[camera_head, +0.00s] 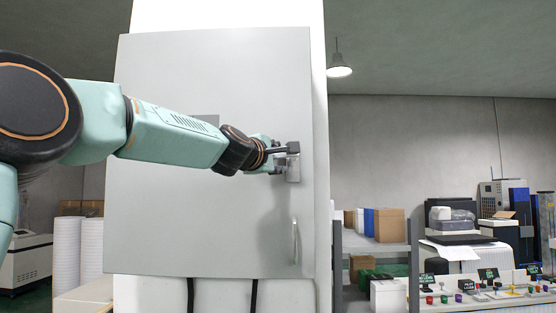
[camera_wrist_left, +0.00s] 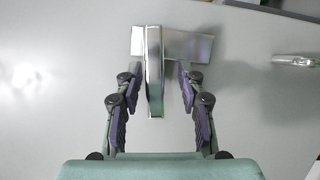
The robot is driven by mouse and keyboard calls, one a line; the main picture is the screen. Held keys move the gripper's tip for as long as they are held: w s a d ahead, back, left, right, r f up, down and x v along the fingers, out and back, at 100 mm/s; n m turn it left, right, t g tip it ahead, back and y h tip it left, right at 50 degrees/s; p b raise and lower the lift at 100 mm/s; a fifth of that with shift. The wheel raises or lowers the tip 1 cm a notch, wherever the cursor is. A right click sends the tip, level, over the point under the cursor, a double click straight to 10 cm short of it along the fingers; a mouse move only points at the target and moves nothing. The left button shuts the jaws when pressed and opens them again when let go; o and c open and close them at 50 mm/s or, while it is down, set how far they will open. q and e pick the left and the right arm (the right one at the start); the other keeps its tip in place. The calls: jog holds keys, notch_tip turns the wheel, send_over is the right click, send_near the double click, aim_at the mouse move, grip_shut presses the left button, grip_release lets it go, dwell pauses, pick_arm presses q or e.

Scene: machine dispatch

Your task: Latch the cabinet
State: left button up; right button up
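The grey cabinet door (camera_head: 215,235) fills the middle of the head view and looks shut or nearly so. A metallic latch (camera_head: 293,172) sits near its right edge, above the upright bar handle (camera_head: 294,242). My left gripper (camera_head: 284,151) is at the latch. In the left wrist view, the fingers of my left gripper (camera_wrist_left: 158,78) are apart, one on each side of the shiny latch lever (camera_wrist_left: 154,75). Gaps show between lever and fingers. The bar handle (camera_wrist_left: 295,61) lies at the right there. My right gripper is out of view.
A grey shelf (camera_head: 376,248) with boxes stands right of the cabinet. A bench (camera_head: 500,300) with small coloured parts and signs is at the lower right. White stacked cylinders (camera_head: 78,250) stand at the left. The door face around the latch is clear.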

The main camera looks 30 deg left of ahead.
pick_arm(q)
jog(key=shift+s+a+r, duration=0.15)
jog(key=shift+s+a, duration=0.05)
jog(key=shift+s, duration=0.3)
jog(key=shift+s+a+r, duration=0.15)
jog(key=shift+s, duration=0.3)
jog(key=c, duration=0.4)
jog(key=shift+c, duration=1)
jog(key=shift+w, duration=0.3)
grip_shut()
